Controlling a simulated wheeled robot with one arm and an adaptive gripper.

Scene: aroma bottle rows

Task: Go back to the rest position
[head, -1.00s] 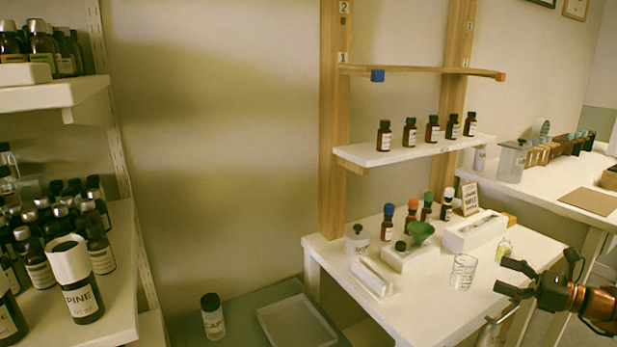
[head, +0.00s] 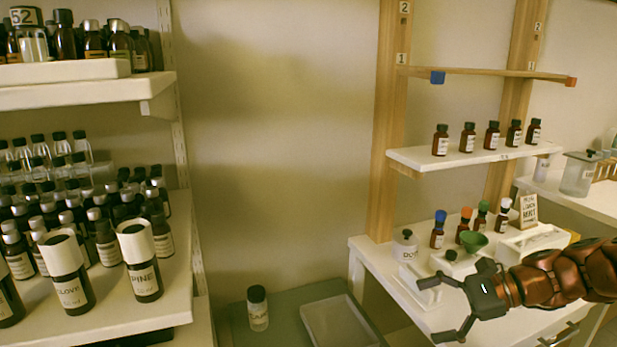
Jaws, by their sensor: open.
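My gripper (head: 440,301) is in the lower right of the head view, with its two dark fingers spread and nothing between them. It reaches in from the right, in front of the white worktable (head: 368,248). Behind the gripper, the table holds a green funnel (head: 474,241) and a row of small brown bottles with coloured caps, such as the blue-capped one (head: 438,230). My arm hides the right part of the table.
A shelf (head: 470,155) with several brown bottles stands above the table. Crowded bottle shelves (head: 120,312) fill the left side. A low grey surface (head: 280,310) between them bears a capped bottle (head: 257,308) and a white tray (head: 345,335).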

